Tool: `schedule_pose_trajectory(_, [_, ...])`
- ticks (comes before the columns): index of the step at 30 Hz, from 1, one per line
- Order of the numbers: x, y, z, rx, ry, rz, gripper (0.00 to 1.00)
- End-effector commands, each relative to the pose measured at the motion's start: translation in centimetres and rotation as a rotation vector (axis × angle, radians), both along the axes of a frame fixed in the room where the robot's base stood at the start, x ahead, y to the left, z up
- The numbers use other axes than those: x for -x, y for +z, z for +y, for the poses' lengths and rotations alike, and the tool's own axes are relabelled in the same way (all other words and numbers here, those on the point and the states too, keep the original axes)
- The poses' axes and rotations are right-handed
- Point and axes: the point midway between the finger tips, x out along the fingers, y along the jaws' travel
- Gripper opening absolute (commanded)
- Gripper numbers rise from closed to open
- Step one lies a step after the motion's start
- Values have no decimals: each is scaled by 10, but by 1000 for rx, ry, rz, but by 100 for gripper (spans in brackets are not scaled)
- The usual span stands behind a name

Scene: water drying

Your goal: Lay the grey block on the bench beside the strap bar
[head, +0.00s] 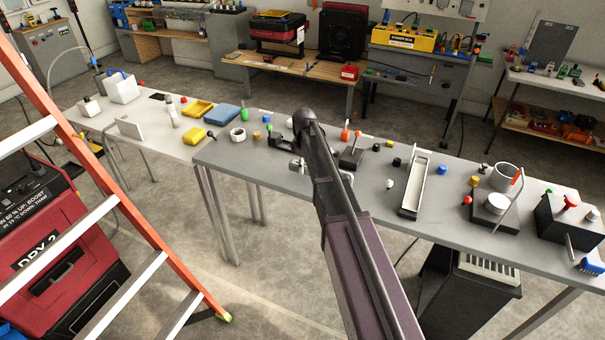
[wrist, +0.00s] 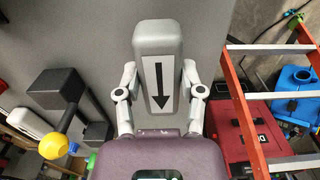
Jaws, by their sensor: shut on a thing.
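In the wrist view, my gripper (wrist: 160,92) is shut on the grey block (wrist: 148,34), one finger on each side. The block has rounded edges and a pale face with a black arrow pointing toward my palm. The grey bench top (wrist: 100,25) lies behind it; I cannot tell whether they touch. In the head view, my arm hides the block and most of my gripper; a bit of pale finger (head: 297,166) shows over the bench's near edge (head: 245,160). I cannot tell for certain which fixture is the strap bar.
A dark fixture (wrist: 56,88) with a yellow ball (wrist: 53,146) stands left of the block in the wrist view. Red-knobbed parts (head: 345,134) and a white tray (head: 413,185) stand right of my arm in the head view. An orange ladder (head: 95,160) stands at the left.

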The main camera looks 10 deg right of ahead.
Motion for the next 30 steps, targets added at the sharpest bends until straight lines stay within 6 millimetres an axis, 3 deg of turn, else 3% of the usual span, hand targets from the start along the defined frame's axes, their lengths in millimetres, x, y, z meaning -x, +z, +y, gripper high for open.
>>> schedule_pose_trajectory(3, [1,-16,0,0,0,0,1])
schedule_pose_trajectory(9, [1,-27,0,0,1,0,1])
schedule_pose_trajectory(26, [1,-31,1,0,1,0,1])
schedule_pose_trajectory(27, [1,-31,1,0,1,0,53])
schedule_pose_trajectory(30, [1,-30,1,0,2,0,83])
